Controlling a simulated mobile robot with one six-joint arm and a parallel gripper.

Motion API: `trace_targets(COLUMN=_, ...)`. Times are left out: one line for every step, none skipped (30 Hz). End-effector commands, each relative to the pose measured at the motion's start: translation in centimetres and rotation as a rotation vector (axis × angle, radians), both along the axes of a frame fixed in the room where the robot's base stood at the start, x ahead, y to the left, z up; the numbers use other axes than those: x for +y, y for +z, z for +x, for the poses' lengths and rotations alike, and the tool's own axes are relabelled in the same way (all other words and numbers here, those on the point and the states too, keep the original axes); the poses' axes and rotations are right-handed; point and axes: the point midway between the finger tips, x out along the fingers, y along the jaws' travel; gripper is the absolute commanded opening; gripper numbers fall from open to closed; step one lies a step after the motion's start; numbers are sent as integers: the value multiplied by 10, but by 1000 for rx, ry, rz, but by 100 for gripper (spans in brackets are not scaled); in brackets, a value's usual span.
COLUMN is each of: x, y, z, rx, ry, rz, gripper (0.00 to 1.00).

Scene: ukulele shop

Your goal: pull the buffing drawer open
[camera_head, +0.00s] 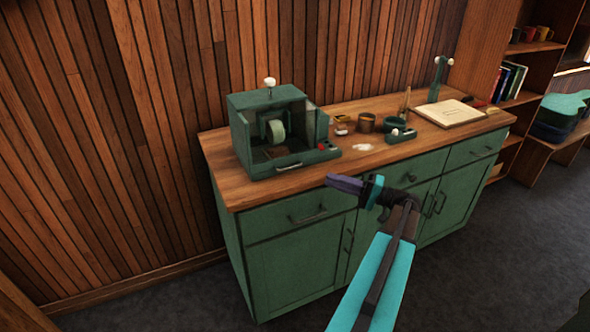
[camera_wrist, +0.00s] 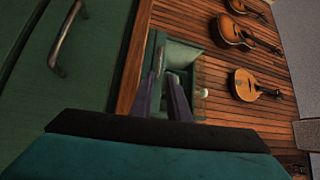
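The green buffing box (camera_head: 265,103) stands on the wooden counter at its left end, with a pale buffing wheel (camera_head: 276,131) inside its open front. The buffing drawer (camera_head: 306,159) is the low green front of this box and carries a small metal handle (camera_head: 289,166). I cannot tell whether it is out at all. My gripper (camera_head: 332,180) is in front of the counter edge, right of the handle and apart from it. In the wrist view my gripper (camera_wrist: 165,77) shows two purple fingers with a gap between them, empty, pointing toward the drawer handle (camera_wrist: 159,61).
The wooden counter (camera_head: 236,189) tops a green cabinet (camera_head: 302,262) with drawers, doors and bar handles. Ukuleles (camera_wrist: 250,85) hang on the wood-slat wall. Floor in front is clear.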

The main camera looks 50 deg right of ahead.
Motion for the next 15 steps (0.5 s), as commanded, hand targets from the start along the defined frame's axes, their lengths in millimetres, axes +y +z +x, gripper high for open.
trace_targets(x=2, y=1, z=3, rx=0, ry=1, rz=0, gripper=15)
trace_targets(x=3, y=1, z=5, rx=0, ry=2, rz=0, gripper=15)
trace_targets(x=4, y=2, z=7, rx=1, ry=3, rz=0, gripper=15)
trace_targets(x=5, y=2, z=10, rx=0, ry=4, rz=1, gripper=15)
trace_targets(x=6, y=3, z=12, rx=0, ry=4, rz=1, gripper=15)
trace_targets(x=8, y=3, z=16, rx=1, ry=4, rz=0, gripper=15)
trace_targets(x=9, y=4, z=19, rx=1, ry=4, rz=0, gripper=15)
trace_targets(x=11, y=5, z=22, rx=1, ry=4, rz=0, gripper=15)
trace_targets(x=13, y=5, z=27, rx=1, ry=5, rz=0, gripper=15)
trace_targets(x=15, y=6, z=31, rx=1, ry=5, rz=0, gripper=15)
trace_targets(x=17, y=7, z=35, rx=0, ry=5, rz=-1, gripper=15)
trace_targets(x=19, y=8, z=40, rx=0, ry=4, rz=-1, gripper=15)
trace_targets(x=20, y=8, z=44, rx=0, ry=5, rz=-1, gripper=15)
trace_targets(x=22, y=9, z=48, rx=0, ry=5, rz=0, gripper=15)
trace_targets(x=25, y=10, z=54, rx=0, ry=5, rz=0, gripper=15)
